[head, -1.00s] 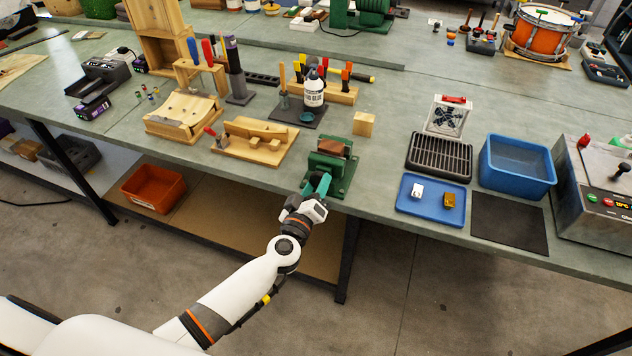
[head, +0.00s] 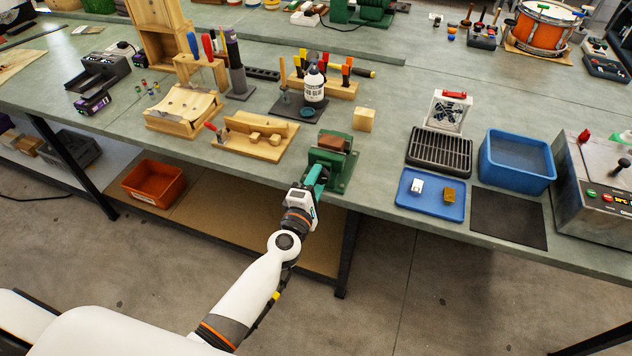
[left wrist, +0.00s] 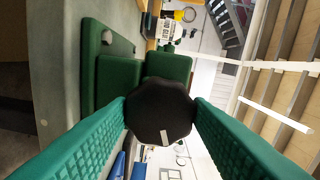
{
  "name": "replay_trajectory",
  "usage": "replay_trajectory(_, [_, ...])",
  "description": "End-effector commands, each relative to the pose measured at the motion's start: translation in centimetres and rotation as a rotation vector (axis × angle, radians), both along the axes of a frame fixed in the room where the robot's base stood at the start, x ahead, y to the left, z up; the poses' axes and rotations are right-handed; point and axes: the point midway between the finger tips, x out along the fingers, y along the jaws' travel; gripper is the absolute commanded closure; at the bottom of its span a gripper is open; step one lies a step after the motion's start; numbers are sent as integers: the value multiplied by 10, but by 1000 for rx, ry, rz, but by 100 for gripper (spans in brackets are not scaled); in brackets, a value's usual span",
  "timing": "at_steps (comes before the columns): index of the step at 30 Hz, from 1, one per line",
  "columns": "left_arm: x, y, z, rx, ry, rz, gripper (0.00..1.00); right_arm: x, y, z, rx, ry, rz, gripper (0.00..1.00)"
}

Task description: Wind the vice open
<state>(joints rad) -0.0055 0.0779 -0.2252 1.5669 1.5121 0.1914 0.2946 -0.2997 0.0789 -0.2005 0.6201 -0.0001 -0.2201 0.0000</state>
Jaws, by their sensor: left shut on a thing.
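The green vice (head: 345,180) is fixed near the front edge of the bench, with a reddish-brown block (head: 334,142) at the top of its jaws. The gap between the jaws is too small to judge. My left gripper (head: 314,177) is at the front of the vice, over the bench edge. In the left wrist view its green fingers stand on both sides of the black knob (left wrist: 160,112) and are shut on it, with the green vice body (left wrist: 167,66) behind. In the head view the knob is hidden by the gripper. My right gripper is not in view.
A wooden cube (head: 364,120) stands behind the vice. A wooden bench hook (head: 270,151) lies to the left. A blue tray (head: 432,207), a black rack (head: 440,150) and a blue bin (head: 518,165) are to the right. Below is an orange bin (head: 152,184).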

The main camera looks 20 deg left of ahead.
Motion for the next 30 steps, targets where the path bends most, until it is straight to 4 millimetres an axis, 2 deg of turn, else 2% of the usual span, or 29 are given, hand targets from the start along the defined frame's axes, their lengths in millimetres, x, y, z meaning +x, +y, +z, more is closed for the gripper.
replay_trajectory(18, [1,0,1,-580,16,2,77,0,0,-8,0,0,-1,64])
replay_trajectory(30, [1,0,1,-831,24,1,77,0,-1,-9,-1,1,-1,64])
